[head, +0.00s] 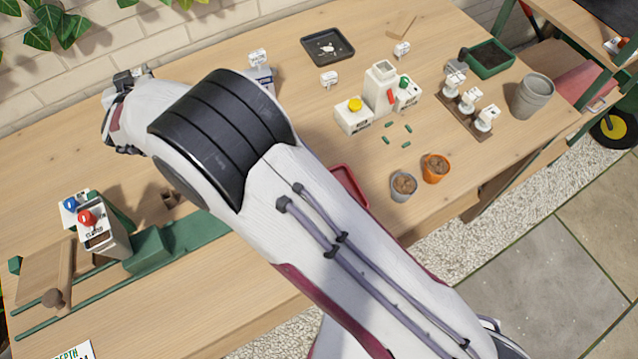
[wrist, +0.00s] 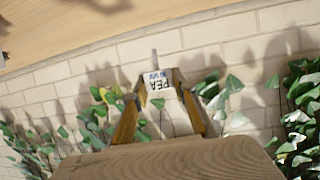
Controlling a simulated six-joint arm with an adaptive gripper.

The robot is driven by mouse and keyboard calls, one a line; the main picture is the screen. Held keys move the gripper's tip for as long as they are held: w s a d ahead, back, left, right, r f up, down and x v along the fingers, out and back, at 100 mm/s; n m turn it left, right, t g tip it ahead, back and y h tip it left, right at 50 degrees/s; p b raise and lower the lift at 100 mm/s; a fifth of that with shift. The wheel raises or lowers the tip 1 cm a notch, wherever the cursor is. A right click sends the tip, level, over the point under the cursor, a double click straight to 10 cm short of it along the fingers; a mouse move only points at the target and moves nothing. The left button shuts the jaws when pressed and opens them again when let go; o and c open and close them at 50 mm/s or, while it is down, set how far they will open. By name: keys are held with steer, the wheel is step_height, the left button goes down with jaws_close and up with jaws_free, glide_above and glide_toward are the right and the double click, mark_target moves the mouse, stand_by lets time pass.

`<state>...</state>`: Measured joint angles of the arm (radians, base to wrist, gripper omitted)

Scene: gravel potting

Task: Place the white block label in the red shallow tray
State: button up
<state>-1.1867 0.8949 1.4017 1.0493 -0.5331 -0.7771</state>
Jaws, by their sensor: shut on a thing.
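In the wrist view, my gripper (wrist: 160,98) is shut on a white block label (wrist: 158,85) with upside-down dark lettering that seems to read PEA. The label is held between the two fingertips, in front of the brick wall. In the head view, the gripper's dark parts (head: 131,79) show at the upper left, and the held label cannot be made out there. The red shallow tray (head: 348,184) lies on the table in the middle, mostly hidden behind my arm. Only its right edge shows.
A black tray (head: 310,48) lies at the back. White dispensers (head: 382,85), a grey pot (head: 403,186) and an orange pot (head: 435,168) stand right. A green rail fixture (head: 150,250) lies left.

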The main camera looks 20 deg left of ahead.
steer(key=s+d+m+h, duration=0.3)
steer(key=d+m+h, duration=0.2)
steer(key=d, duration=1)
steer(key=s+d+f+m+h, duration=0.1)
steer(key=s+d+m+h, duration=0.2)
steer(key=d, duration=1.3)
steer(key=s+d+m+h, duration=0.4)
steer(key=d+m+h, duration=0.4)
steer(key=d, duration=0.8)
steer(key=shift+f+m+g+h, duration=0.2)
steer(key=shift+m+g+h, duration=0.2)
steer(key=shift+h, duration=0.6)
steer(key=shift+w+d, duration=0.1)
steer(key=shift+f, duration=3.15)
steer(key=shift+f, duration=0.1)
steer(key=shift+f, duration=1.8)
steer(key=shift+f, duration=0.1)
